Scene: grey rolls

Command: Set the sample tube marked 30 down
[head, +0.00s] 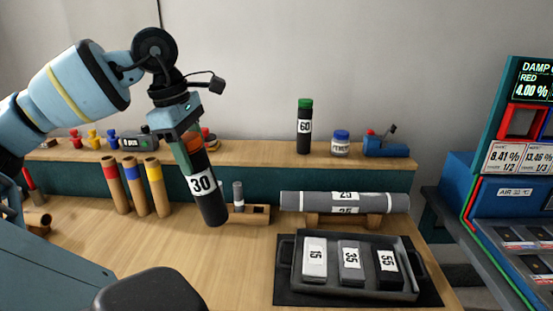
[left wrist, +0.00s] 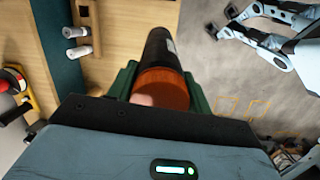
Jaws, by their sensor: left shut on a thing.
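The sample tube marked 30 (head: 206,196) is black with an orange cap and a white label. My left gripper (head: 187,140) is shut on it near the cap end. The tube hangs tilted, its lower end down and to the right, in front of the shelf and over the bench. In the left wrist view the orange cap (left wrist: 162,88) faces the camera between the green fingers, and the black body runs away from it. Whether its lower end touches anything is unclear. My right gripper is not seen.
A small wooden rack (head: 250,216) holding a grey tube stands right of the tube. A black tray (head: 408,290) holds blocks marked 15, 35 and 55. A tube marked 60 (head: 304,137) stands on the shelf. Cardboard tubes (head: 135,188) stand left.

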